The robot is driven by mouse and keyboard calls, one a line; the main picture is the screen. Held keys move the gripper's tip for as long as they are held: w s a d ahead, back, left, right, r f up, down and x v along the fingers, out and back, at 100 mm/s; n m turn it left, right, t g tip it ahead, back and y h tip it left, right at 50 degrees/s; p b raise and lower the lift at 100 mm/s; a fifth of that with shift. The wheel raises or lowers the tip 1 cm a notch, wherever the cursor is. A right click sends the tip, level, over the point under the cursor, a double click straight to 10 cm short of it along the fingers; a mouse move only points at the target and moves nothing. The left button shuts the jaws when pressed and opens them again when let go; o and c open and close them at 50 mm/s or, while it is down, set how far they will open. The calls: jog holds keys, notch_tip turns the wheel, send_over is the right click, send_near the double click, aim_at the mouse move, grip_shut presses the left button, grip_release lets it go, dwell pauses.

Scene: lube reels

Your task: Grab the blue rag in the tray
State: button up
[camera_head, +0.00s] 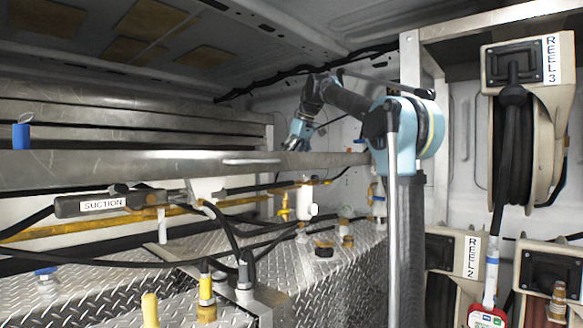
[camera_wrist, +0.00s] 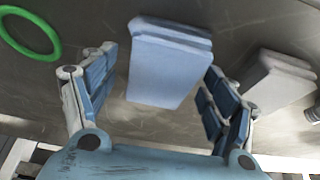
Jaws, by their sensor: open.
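The blue rag (camera_wrist: 168,62) is a folded, pale blue block lying on the grey metal tray (camera_wrist: 112,28) in the wrist view. My gripper (camera_wrist: 159,68) is open, with one finger to the left of the rag and the other to its right. The rag appears between and beyond the fingers; I cannot tell how much height separates them. In the head view, my gripper (camera_head: 294,143) hangs over the back of the long metal tray (camera_head: 120,163), whose front wall hides the rag.
A folded whitish rag (camera_wrist: 272,82) lies right of the blue one, close to the right finger. A green ring (camera_wrist: 30,32) lies at the upper left. In the head view, a blue cylinder (camera_head: 21,137) stands at the left, and reel 3 (camera_head: 515,130) hangs at the right.

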jog(key=shift+f, duration=0.2)
dwell(0.4)
jog(key=c, duration=1.1)
